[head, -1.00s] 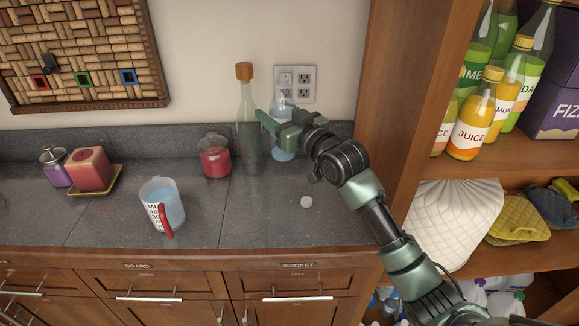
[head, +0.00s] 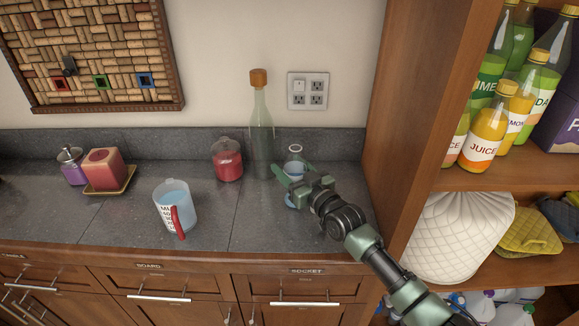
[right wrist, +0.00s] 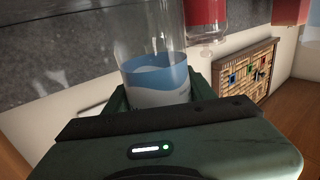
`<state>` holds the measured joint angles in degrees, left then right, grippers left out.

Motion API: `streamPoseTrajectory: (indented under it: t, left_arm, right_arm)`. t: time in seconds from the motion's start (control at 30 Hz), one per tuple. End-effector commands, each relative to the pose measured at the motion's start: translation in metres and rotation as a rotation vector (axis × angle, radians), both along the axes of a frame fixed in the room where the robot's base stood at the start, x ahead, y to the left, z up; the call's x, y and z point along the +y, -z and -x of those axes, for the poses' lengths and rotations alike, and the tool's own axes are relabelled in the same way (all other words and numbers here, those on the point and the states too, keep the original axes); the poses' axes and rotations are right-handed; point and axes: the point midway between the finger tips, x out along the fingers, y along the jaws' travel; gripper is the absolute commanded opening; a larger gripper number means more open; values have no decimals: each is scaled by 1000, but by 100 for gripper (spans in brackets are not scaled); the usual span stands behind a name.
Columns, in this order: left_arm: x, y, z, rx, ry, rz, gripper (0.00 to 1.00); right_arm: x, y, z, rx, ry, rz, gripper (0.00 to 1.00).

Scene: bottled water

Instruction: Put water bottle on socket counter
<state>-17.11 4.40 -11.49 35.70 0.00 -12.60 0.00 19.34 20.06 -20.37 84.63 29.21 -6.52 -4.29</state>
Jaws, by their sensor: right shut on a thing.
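The clear water bottle (head: 295,154) with a blue and white label is upright over the right part of the grey counter (head: 250,222), below the wall socket (head: 307,91). My right gripper (head: 287,178) is shut around its middle and hides part of it. In the right wrist view the bottle (right wrist: 155,75) stands between the fingers of the gripper (right wrist: 160,103). Its base shows just below the gripper, close to the counter top; I cannot tell if it touches. The drawer below is labelled SOCKET. My left gripper is out of view.
A tall green bottle with a cork (head: 260,125) and a red jar (head: 227,160) stand left of the gripper. A measuring jug (head: 175,207) is nearer the front. A wooden shelf side (head: 405,130) rises close on the right. The counter front between jug and arm is clear.

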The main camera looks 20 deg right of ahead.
Motion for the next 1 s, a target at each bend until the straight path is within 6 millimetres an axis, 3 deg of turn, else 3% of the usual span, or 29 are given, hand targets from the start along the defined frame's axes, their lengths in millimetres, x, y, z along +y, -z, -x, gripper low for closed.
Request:
streamPoseTrajectory:
  t: [0.27,0.3,0.33,0.73,1.0]
  left_arm:
    - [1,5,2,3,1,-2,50]
    - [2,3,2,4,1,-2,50]
    - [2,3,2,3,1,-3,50]
    - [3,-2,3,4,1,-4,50]
    - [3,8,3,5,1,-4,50]
  right_arm:
    - [0,4,0,0,0,0,0]
    - [0,3,0,0,0,0,66]
    - [0,3,0,0,0,0,74]
    - [0,-4,0,-1,0,0,77]
    - [-15,3,47,3,-1,0,77]
